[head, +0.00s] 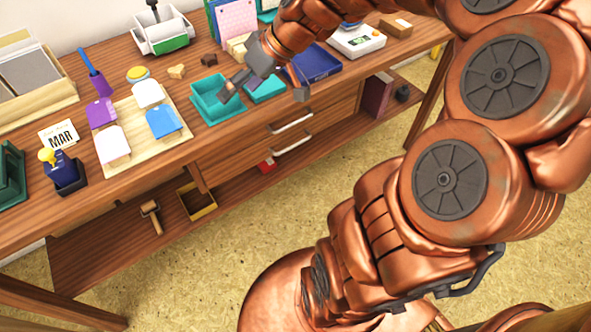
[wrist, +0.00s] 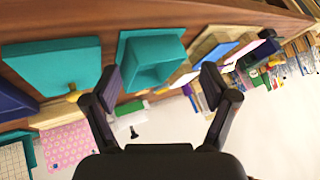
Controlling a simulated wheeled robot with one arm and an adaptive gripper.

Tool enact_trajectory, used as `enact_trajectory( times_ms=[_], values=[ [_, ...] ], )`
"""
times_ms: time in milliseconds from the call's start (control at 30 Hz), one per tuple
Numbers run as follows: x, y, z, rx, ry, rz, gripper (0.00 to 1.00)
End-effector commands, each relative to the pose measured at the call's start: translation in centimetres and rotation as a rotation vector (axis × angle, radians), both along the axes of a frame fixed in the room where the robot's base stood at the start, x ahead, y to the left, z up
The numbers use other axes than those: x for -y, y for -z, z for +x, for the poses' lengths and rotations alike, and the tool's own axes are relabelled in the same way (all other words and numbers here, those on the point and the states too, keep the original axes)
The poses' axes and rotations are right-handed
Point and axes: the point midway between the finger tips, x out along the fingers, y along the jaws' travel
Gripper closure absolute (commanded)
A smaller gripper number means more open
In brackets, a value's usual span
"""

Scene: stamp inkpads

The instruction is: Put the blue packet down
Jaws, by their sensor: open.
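A light blue packet (head: 163,122) lies on a pale wooden board (head: 113,170) in the head view, at the board's front right. A blue patch (wrist: 221,49) shows on the board beyond the right finger in the wrist view, likely the same packet. My gripper (head: 264,93) is open over the teal containers, to the right of the board. In the wrist view my gripper (wrist: 160,77) has its fingers spread wide with nothing between them. It appears apart from the blue packet.
Purple (head: 101,113), white (head: 148,94) and pink (head: 113,142) packets share the board. A dark blue stamp holder (head: 65,175) stands left. Bare tabletop shows in front of the trays.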

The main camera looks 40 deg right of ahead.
Motion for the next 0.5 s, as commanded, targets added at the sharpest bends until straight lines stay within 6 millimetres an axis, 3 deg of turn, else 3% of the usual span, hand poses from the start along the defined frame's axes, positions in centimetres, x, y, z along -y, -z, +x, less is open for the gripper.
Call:
enact_trajectory(
  times_ms=[33, 100, 200, 333, 500],
  values=[
    [-2.7, 1.2, -2.4, -0.089, -0.031, -0.031, 0.15],
    [-5.0, 2.8, -5.9, -0.215, -0.04, -0.079, 0.15],
    [-6.9, 5.0, -11.3, -0.39, -0.019, -0.171, 0.15],
    [-6.8, 7.0, -17.8, -0.574, 0.059, -0.312, 0.15],
    [-5.1, 8.1, -23.1, -0.704, 0.179, -0.45, 0.15]
  ],
)
